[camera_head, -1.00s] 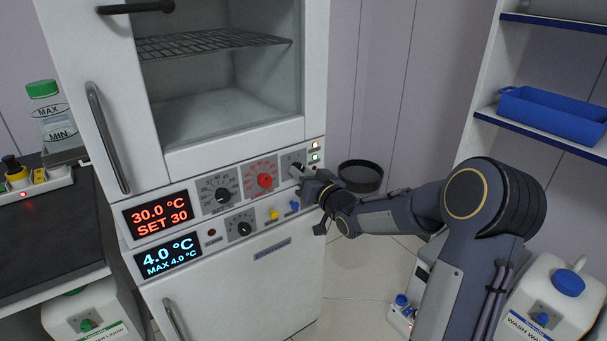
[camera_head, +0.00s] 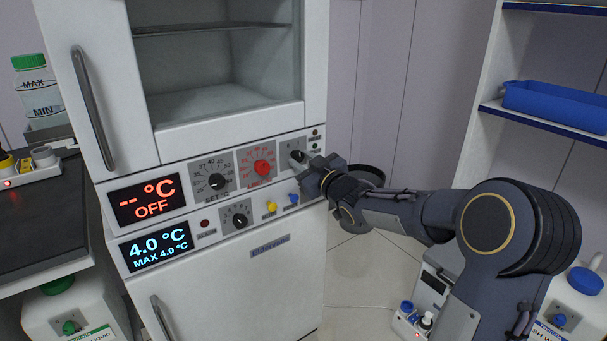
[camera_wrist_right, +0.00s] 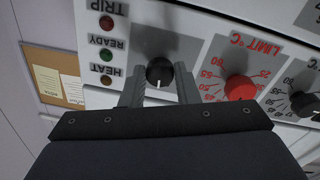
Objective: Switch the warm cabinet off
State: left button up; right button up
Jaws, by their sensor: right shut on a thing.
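The warm cabinet (camera_head: 235,135) is the white upper unit with a glass window. Its upper display (camera_head: 147,201) reads "-- °C OFF" in red. My right gripper (camera_head: 305,164) is at the right end of its control panel. In the right wrist view, the gripper (camera_wrist_right: 159,84) is shut on a black rotary knob (camera_wrist_right: 160,70), a finger on each side. The knob's white mark points along the fingers. The TRIP, READY and HEAT lamps (camera_wrist_right: 106,54) beside it look dark. In the head view my gripper partly hides this knob. My left gripper is not in view.
The red LIMIT knob (camera_head: 262,167) and the black SET knob (camera_head: 216,181) are left of my gripper. Below, a lower unit's display (camera_head: 157,246) reads 4.0 °C, with yellow (camera_head: 271,207) and blue (camera_head: 294,198) fittings nearby. A shelf with a blue tray (camera_head: 555,107) stands at right.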

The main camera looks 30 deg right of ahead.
jog(key=n+b, duration=0.2)
jog(key=n, duration=0.1)
jog(key=shift+f, duration=0.15)
jog(key=shift+d+n+b, duration=0.1)
jog(key=shift+n+b, duration=0.45)
jog(key=shift+n, duration=0.35)
jog(key=o, duration=1)
